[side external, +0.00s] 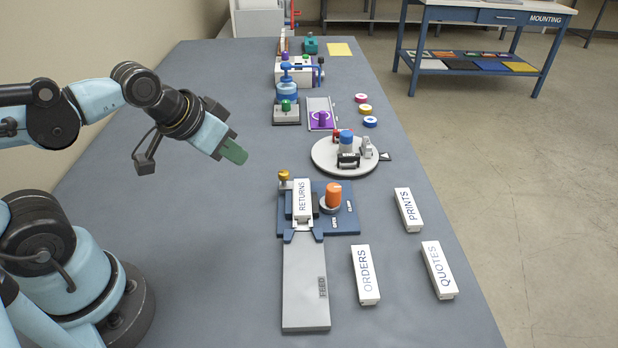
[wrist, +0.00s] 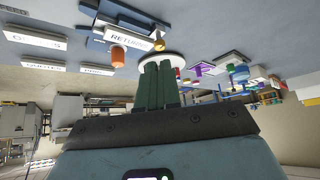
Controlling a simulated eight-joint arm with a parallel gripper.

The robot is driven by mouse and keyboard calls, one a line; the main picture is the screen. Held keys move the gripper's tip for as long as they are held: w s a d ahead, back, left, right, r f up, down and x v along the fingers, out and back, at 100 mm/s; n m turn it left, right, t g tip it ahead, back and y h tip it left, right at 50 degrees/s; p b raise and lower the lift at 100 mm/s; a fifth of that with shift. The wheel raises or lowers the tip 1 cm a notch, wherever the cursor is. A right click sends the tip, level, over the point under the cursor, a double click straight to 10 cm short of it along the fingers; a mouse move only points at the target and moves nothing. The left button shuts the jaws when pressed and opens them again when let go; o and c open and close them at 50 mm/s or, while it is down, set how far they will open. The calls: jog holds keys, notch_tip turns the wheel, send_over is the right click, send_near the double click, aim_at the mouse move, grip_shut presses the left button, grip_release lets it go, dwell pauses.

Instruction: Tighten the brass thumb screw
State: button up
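The brass thumb screw (side external: 284,175) stands at the back left corner of the blue fixture (side external: 347,218) in the side view. It also shows in the wrist view (wrist: 159,45), just beyond my fingertips in the picture. My gripper (side external: 236,152) is in the air to the left of and above the screw, apart from it, angled down to the right. Its green fingers lie together with nothing seen between them, also in the wrist view (wrist: 158,70). The fixture holds a white RETURNS block (side external: 302,200) and an orange knob (side external: 333,193).
A grey FEED plate (side external: 306,290) extends in front of the fixture. White ORDERS (side external: 365,275), QUOTES (side external: 439,270) and PRINTS (side external: 408,210) blocks lie to the right. A round turntable (side external: 325,160) with small items stands behind. The table's left side is clear.

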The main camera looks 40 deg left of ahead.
jog(key=shift+o, duration=1.1)
jog(key=shift+w, duration=0.1)
jog(key=shift+o, duration=1.1)
jog(key=shift+w+r+n+g, duration=0.25)
jog(key=shift+r+n+g, duration=0.05)
jog(key=shift+n, duration=0.2)
jog(key=o, duration=0.4)
jog(key=w+r+n+g, duration=0.1)
jog(key=n, duration=0.1)
jog(key=w+n+g, duration=0.1)
jog(key=w+n, duration=0.1)
jog(key=n, duration=0.1)
jog(key=w+r+n+g, duration=0.1)
jog(key=n, duration=0.1)
jog(key=shift+w+d+r+n, duration=0.1)
jog(key=shift+w+r+n, duration=0.15)
jog(key=shift+r+n, duration=0.1)
jog(key=shift+c, duration=0.2)
jog(key=n+g, duration=0.4)
jog(key=n, duration=0.5)
send_over(284, 172)
notch_tip(284, 172, down, 12)
jog(key=shift+f, duration=0.15)
jog(key=shift+c, duration=0.3)
grip_shut()
